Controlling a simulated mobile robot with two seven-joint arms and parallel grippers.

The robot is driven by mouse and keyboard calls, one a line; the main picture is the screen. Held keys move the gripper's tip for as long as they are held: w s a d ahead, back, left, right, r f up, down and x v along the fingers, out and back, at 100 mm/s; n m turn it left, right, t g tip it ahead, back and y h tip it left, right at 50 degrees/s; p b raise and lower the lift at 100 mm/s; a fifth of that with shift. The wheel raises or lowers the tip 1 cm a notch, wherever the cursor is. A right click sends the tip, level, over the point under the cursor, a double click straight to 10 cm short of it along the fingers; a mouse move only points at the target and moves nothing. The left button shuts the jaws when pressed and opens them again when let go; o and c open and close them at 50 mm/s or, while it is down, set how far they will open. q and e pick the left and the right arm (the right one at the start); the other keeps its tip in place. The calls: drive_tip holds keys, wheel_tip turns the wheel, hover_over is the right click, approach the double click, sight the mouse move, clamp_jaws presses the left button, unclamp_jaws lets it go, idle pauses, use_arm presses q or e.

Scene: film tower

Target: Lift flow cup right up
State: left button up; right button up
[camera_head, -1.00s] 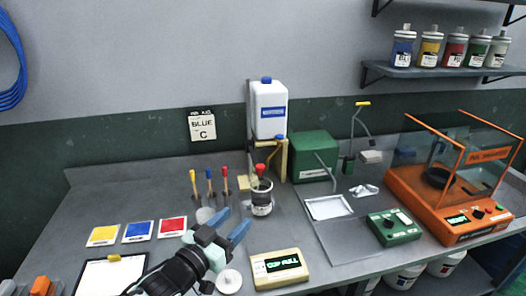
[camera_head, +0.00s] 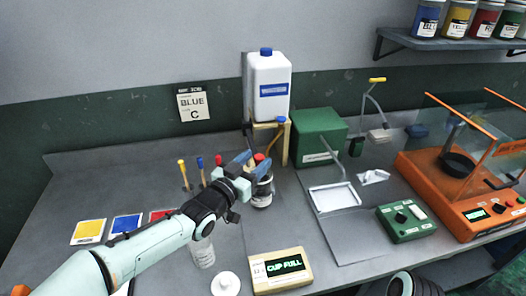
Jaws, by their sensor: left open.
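A small display (camera_head: 282,266) in front reads "CUP FULL".
The white container (camera_head: 268,90) stands close behind the cup. Sticks with coloured tops (camera_head: 200,165) stand to its left. A clear jar (camera_head: 203,253) and a white round lid (camera_head: 225,285) are in front. A green box (camera_head: 318,135) and a white-framed tray (camera_head: 333,198) are to the right.

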use_arm(q)
drive_tip(key=shift+p+x, duration=0.35)
drive_tip(key=shift+x, duration=1.85)
use_arm(e)
drive_tip(key=shift+s+r, duration=0.1)
drive_tip(key=shift+r, duration=0.2)
use_arm(q)
drive_tip(key=shift+c, duration=0.3)
clamp_jaws()
wheel_tip(320, 180, up, 21)
drive_tip(key=p, duration=1)
use_arm(e)
drive_tip(key=w+r, duration=0.6)
drive_tip(key=r, duration=0.6)
drive_tip(key=shift+t, duration=0.3)
use_arm(q)
drive_tip(key=shift+c, duration=0.2)
unclamp_jaws()
drive_tip(key=shift+o, duration=0.5)
drive_tip(key=shift+f, duration=0.15)
